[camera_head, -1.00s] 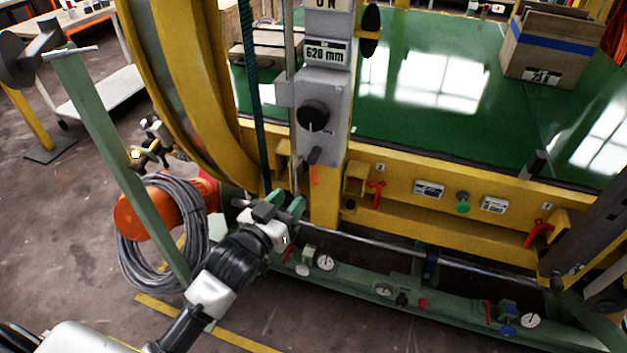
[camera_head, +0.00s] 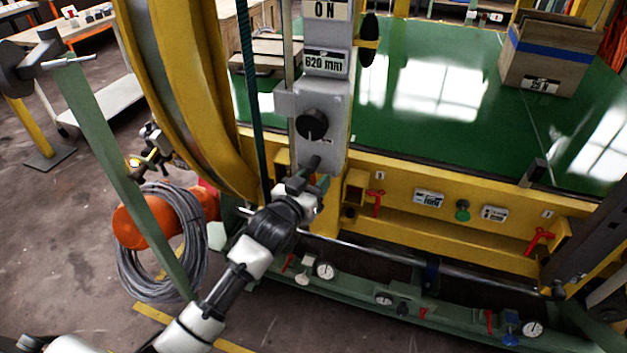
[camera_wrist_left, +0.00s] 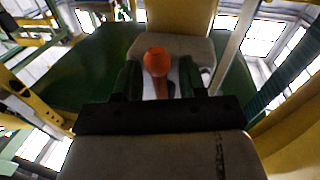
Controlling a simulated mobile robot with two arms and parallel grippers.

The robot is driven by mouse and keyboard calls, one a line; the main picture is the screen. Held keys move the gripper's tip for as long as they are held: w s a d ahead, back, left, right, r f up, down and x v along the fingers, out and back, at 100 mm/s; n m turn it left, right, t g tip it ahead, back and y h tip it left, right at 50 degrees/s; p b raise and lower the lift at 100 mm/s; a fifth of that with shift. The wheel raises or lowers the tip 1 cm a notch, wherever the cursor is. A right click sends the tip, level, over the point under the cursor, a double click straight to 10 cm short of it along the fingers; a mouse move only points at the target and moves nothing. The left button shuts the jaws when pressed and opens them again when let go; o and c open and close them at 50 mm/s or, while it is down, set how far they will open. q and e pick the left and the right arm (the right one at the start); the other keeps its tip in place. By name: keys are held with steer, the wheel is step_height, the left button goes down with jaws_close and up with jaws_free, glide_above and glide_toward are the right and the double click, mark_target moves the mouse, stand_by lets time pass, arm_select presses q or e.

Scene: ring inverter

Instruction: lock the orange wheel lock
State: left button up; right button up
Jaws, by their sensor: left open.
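The orange wheel lock (camera_wrist_left: 157,62) shows in the left wrist view as a round orange knob on a short orange stem. It is straight ahead, between the two dark green fingers of my left gripper (camera_wrist_left: 159,78). The fingers are apart on either side of it; whether either one touches it, I cannot tell. In the head view my left gripper (camera_head: 312,184) is at the lower end of the grey control panel (camera_head: 322,120), on the yellow post. There the gripper largely hides the lock. My right gripper is not in view.
The panel has a black dial (camera_head: 312,125) above my left gripper. The yellow ring (camera_head: 180,90) stands to the left, beside a dark green strap. A yellow beam with red handles (camera_head: 375,200) runs to the right. A cable coil (camera_head: 160,245) hangs lower left.

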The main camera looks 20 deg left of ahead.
arm_select(q)
jaws_close()
steer(key=shift+a+r+m+p, duration=0.2)
steer(key=shift+m+p, duration=0.2)
steer(key=shift+p, duration=0.4)
steer(key=shift+f, duration=0.2)
jaws_free()
steer(key=v, duration=1.1)
steer(key=shift+w, duration=0.1)
